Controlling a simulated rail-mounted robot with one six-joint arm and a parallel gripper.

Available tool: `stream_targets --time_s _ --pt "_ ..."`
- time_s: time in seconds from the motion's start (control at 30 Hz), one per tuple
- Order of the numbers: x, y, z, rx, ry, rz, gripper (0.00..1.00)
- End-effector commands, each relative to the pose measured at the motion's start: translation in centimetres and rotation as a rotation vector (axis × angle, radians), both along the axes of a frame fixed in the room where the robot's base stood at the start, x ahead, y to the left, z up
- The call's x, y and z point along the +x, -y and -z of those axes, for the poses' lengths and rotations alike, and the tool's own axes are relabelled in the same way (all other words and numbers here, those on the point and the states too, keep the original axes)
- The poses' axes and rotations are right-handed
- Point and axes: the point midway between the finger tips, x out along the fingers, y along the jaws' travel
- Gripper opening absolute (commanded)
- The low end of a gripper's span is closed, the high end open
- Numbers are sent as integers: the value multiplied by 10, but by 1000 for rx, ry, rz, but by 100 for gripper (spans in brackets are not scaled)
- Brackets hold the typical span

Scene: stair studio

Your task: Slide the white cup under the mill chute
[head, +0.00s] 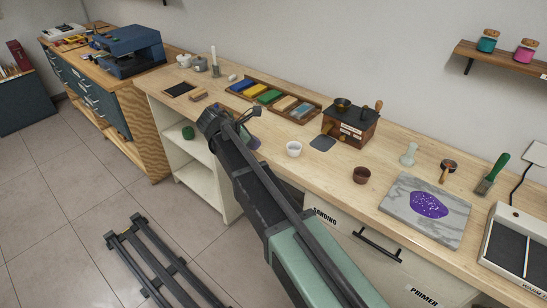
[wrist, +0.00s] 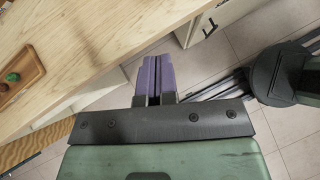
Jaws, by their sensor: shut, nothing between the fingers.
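The white cup (head: 294,149) stands upright on the workbench in the head view, to the left of the mill and apart from it. The mill (head: 350,129) is a brown wooden box with a dark top and a small knob. A dark grey pad (head: 323,143) lies at its front left, between it and the cup. I cannot make out the chute clearly. My gripper (head: 254,142) has purple fingers and is left of the cup, near the bench's front edge, partly hidden by my arm. In the wrist view the fingers (wrist: 158,57) are shut and empty. The cup is not in the wrist view.
A tray of coloured blocks (head: 311,120) lies behind the cup. A brown bowl (head: 361,175) and a marble slab (head: 449,222) with purple powder are to the right. The bench's front edge (wrist: 105,80) runs close to my fingers in the wrist view. Bare wood surrounds the cup.

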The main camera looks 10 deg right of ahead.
Motion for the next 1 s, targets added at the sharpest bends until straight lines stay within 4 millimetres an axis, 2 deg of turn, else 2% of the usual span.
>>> stream_targets --time_s 0.17,0.27,0.7,0.77,0.9,1.0 --pt "0 2 3 -1 -11 -9 0" --pt "2 8 13 0 -10 -8 0" --pt "21 69 82 1 -9 -5 0" --pt "25 81 72 1 -9 -5 0" --pt "31 99 71 1 -9 -5 0" --pt "33 104 71 1 -9 -8 0"
